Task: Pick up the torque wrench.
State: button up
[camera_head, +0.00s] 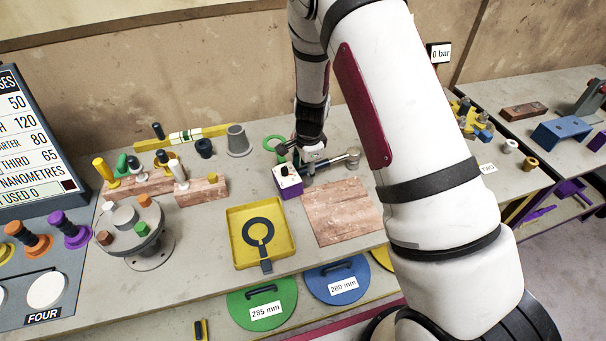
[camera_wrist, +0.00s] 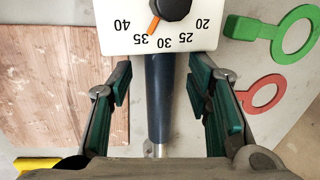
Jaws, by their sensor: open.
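The torque wrench (camera_head: 334,160) lies on the bench, its silver shaft and round head pointing right in the head view. In the wrist view its dark blue handle (camera_wrist: 160,100) runs upright down the middle, with a bit of silver shaft at the bottom. The handle's far end meets a purple block (camera_head: 289,186) with a white dial top (camera_wrist: 180,38); I cannot tell whether it sits in the block. My gripper (camera_head: 306,158) is open, and its green-padded fingers (camera_wrist: 163,88) stand on either side of the handle, with gaps visible.
A wooden board (camera_wrist: 50,90) lies left of the fingers in the wrist view. A green ring tool (camera_wrist: 283,35) and a red ring tool (camera_wrist: 262,92) lie to the right. A yellow tray (camera_head: 237,219) stands in front of the purple block.

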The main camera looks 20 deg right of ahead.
grip_shut()
jog(key=shift+r, duration=0.15)
